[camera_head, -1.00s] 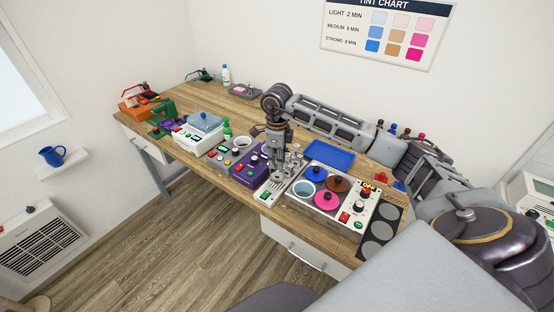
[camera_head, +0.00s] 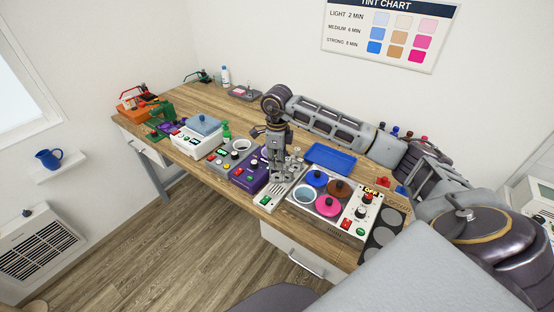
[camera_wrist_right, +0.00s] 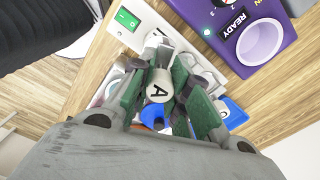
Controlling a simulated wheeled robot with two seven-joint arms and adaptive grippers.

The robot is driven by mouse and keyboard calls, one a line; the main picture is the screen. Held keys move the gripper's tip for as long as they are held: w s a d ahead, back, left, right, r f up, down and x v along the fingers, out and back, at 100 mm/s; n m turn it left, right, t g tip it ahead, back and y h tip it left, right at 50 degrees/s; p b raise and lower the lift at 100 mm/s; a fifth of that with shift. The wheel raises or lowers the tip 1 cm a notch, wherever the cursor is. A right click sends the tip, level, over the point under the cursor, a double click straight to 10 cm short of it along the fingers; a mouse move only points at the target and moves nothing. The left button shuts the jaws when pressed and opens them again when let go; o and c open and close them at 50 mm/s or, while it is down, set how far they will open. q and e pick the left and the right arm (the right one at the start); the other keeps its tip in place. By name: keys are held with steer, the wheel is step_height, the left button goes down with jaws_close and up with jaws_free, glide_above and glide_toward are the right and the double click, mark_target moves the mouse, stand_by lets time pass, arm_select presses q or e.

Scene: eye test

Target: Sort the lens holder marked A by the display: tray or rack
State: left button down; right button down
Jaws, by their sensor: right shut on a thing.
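The lens holder marked A (camera_wrist_right: 157,90) is a small pale round piece with a black letter, seen in the right wrist view. My right gripper (camera_wrist_right: 156,86) is shut on it, with green finger pads on both sides. In the head view my right gripper (camera_head: 277,160) points down over a pale metal stand (camera_head: 276,196), perhaps the rack; the holder is too small to make out there. A purple unit (camera_head: 247,176) stands just left of it; its display (camera_wrist_right: 233,24) reads READY in the wrist view. The blue tray (camera_head: 329,156) lies right of the gripper, empty. My left gripper is out of view.
A heater unit with coloured lidded pots (camera_head: 328,205) and a control panel (camera_head: 362,212) stands right of the stand. A white box with a blue lid (camera_head: 203,125) stands to the left. Blue items (camera_wrist_right: 233,113) lie beyond the fingers.

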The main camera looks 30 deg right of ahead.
mark_target(277, 178)
steer(key=shift+f, duration=0.55)
steer(key=shift+f+b, duration=0.55)
steer(key=shift+f, duration=0.25)
steer(key=shift+f+b, duration=1.15)
steer(key=shift+f, duration=0.25)
steer(key=shift+f, duration=0.3)
steer(key=c, duration=1.3)
jaws_free()
steer(key=shift+o, duration=0.6)
steer(key=shift+o, duration=1.1)
steer(key=shift+r, duration=0.1)
